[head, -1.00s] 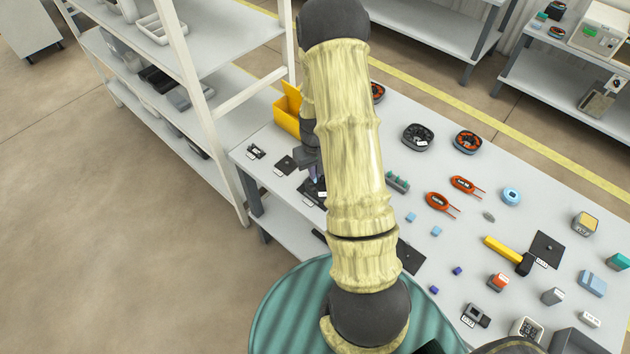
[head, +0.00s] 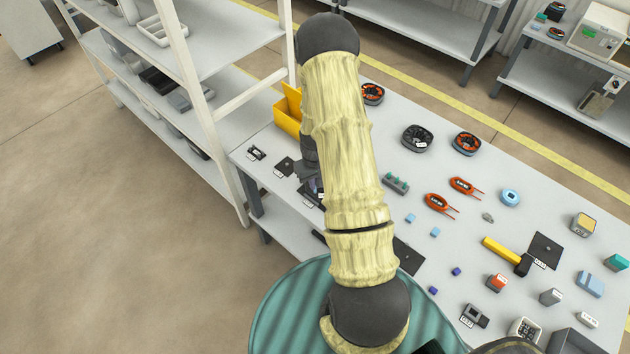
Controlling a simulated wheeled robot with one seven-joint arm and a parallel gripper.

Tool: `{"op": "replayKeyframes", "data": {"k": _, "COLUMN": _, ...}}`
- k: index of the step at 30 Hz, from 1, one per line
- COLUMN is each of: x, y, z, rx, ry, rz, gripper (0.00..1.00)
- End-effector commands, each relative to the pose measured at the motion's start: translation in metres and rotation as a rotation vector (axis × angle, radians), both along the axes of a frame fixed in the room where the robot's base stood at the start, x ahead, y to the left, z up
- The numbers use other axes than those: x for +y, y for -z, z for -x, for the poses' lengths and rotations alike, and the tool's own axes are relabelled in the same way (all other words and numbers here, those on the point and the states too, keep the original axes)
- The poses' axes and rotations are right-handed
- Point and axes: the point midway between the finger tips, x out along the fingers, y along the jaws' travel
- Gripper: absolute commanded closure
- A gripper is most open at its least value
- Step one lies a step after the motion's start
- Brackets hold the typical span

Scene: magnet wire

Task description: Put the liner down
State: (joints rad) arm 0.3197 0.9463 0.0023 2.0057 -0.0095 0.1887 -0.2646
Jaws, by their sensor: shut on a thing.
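My gripper (head: 313,183) is low over the left end of the grey table, beside my arm, which hides part of it. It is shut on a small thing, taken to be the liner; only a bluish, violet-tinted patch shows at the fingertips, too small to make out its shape. A dark flat pad with a white label (head: 321,196) is at the fingertips. I cannot tell whether the held thing touches it.
A yellow bin (head: 288,115) stands behind the gripper at the table's left end. Dark labelled pads (head: 284,166) lie to the left. A white shelf post (head: 222,150) stands left.

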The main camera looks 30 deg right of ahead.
Motion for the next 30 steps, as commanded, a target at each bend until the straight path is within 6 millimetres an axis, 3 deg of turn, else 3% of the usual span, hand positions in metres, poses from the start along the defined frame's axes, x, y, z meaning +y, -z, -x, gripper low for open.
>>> {"op": "replayKeyframes", "data": {"k": 5, "x": 0.000, "y": 0.004, "z": 0.000, "rx": 0.000, "ry": 0.000, "rz": 0.000, "gripper": 1.00}}
{"op": "replayKeyframes", "data": {"k": 9, "x": 0.000, "y": 0.003, "z": 0.000, "rx": 0.000, "ry": 0.001, "rz": 0.000, "gripper": 0.73}}
{"op": "replayKeyframes", "data": {"k": 22, "x": 0.003, "y": -0.004, "z": -0.001, "rx": -0.001, "ry": -0.006, "rz": 0.000, "gripper": 0.73}}
{"op": "replayKeyframes", "data": {"k": 30, "x": -0.001, "y": -0.038, "z": -0.001, "rx": -0.003, "ry": 0.000, "rz": 0.001, "gripper": 0.73}}
